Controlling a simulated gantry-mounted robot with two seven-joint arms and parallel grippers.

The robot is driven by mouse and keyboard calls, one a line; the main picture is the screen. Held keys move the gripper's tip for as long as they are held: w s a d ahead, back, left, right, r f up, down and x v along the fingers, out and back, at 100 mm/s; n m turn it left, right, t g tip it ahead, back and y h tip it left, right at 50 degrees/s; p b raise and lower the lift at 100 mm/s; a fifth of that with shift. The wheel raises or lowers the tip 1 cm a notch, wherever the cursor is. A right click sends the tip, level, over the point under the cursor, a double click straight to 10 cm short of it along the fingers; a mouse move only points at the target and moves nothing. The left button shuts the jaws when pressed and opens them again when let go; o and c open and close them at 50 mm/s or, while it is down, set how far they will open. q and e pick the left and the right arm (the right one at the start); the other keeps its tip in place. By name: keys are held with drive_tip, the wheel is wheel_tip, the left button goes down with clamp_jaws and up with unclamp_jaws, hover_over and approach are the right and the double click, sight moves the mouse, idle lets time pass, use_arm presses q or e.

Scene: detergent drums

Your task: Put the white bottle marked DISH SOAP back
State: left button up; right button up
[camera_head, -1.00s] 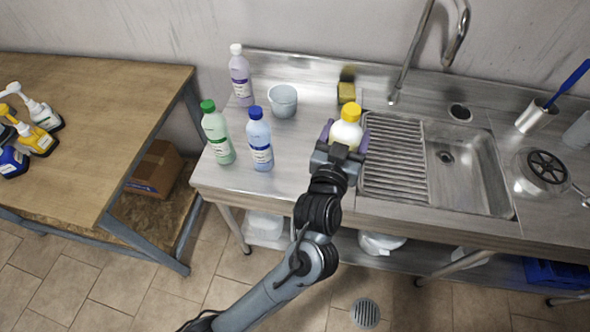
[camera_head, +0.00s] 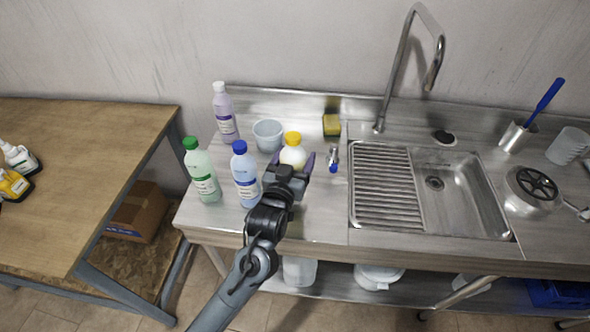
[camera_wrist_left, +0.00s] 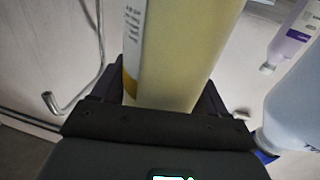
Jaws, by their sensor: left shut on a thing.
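My left gripper (camera_head: 290,170) is shut around a whitish bottle with a yellow cap (camera_head: 293,153), which stands upright over the steel counter. Whether its base touches the counter is hidden by the gripper. In the left wrist view the bottle (camera_wrist_left: 185,55) looks pale yellow and fills the space between the fingers; part of a label shows at its left, and its name cannot be read. A blue bottle (camera_head: 245,178) stands close on the left of the held bottle; it also shows in the left wrist view (camera_wrist_left: 295,105). My right gripper is not in view.
A green bottle (camera_head: 203,177) and a lilac bottle (camera_head: 225,114) stand further left. A pale cup (camera_head: 268,135) stands just behind the held bottle. A sponge (camera_head: 331,125) and a small metal item with a blue end (camera_head: 333,160) lie to the right, before the sink (camera_head: 455,195).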

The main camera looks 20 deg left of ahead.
use_arm(q)
drive_tip(key=shift+f+b, duration=0.45)
drive_tip(key=shift+f, duration=1.5)
drive_tip(key=o, duration=1.4)
drive_tip(key=shift+f, duration=0.1)
